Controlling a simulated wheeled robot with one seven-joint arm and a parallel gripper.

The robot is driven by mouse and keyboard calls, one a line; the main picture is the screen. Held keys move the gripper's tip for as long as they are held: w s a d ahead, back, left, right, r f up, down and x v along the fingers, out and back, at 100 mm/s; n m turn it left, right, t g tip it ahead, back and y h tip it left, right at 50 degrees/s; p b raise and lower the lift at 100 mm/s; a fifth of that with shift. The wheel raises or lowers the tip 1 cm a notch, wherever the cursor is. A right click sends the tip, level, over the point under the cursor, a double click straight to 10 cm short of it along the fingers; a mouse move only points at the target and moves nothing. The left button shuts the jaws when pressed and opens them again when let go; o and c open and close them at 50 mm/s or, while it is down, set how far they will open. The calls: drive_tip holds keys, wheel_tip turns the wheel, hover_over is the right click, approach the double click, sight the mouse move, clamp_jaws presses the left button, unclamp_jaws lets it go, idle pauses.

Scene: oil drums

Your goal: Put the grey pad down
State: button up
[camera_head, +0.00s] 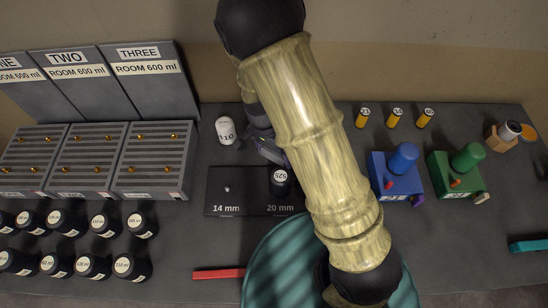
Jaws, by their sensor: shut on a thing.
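My gripper (268,150) shows only in part, just left of my pale, patterned arm link and behind the dark plate. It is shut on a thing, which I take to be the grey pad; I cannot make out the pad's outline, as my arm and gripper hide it. The dark plate (240,194), marked 14 mm and 20 mm, lies below the gripper in the picture. A black cylinder (279,182) with a pale numbered top stands on its 20 mm side, close to the gripper.
A white cylinder (226,132) marked 110 stands left of the gripper. Slatted grey racks (152,176) and several black cylinders (142,226) fill the left. A blue block (399,185) and green block (457,185) stand right. A teal drum (268,270) and red bar (218,273) are in front.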

sight(274, 160)
drive_tip(key=shift+w+a+p+x, duration=0.1)
drive_tip(key=shift+p+x, duration=0.2)
drive_tip(key=shift+x, duration=0.5)
drive_tip(key=shift+w+a+p+x, duration=0.15)
drive_tip(key=shift+p+x, duration=0.1)
drive_tip(key=shift+x, duration=0.5)
drive_tip(key=shift+f, duration=0.15)
drive_tip(key=shift+f, duration=0.1)
drive_tip(key=o, duration=0.8)
drive_tip(key=shift+s, duration=0.1)
drive_tip(key=shift+f+b, duration=0.15)
drive_tip(key=shift+b, duration=0.2)
drive_tip(key=b+v, duration=0.1)
drive_tip(key=v, duration=1)
drive_tip(key=b+v, duration=0.1)
drive_tip(key=v, duration=0.5)
drive_tip(key=shift+s+a+r+b, duration=0.15)
drive_tip(key=shift+s+r+b, duration=0.15)
drive_tip(key=shift+r+b, duration=0.1)
